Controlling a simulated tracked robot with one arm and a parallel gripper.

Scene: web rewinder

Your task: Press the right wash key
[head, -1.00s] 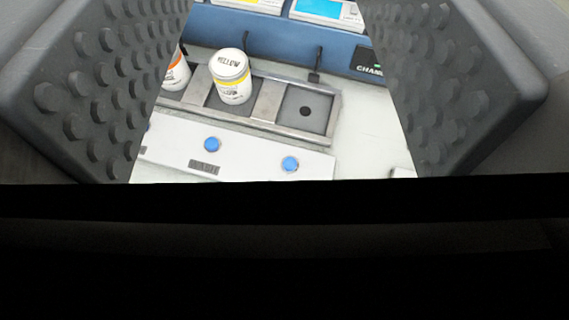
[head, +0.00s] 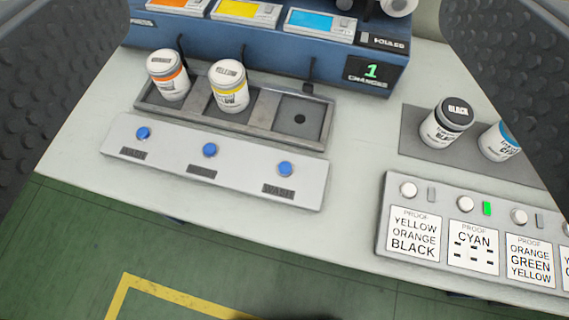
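A pale key panel (head: 230,175) lies on the counter at left centre with three blue round keys, each with a dark label below it. The right wash key (head: 285,168) has a label reading WASH. The middle key (head: 209,150) and left key (head: 143,133) stand to its left. All three are uncovered. My gripper (head: 287,60) shows as two dark studded fingers at the left and right picture edges, wide apart with nothing between them. I cannot tell how far it is from the keys.
Behind the panel, a metal tray (head: 318,127) holds an orange jar (head: 168,75) and a yellow jar (head: 229,87); its right bay is empty. A blue machine (head: 200,38) stands behind. At right are a black jar (head: 446,122), a cyan jar (head: 498,142) and a proof panel (head: 385,235).

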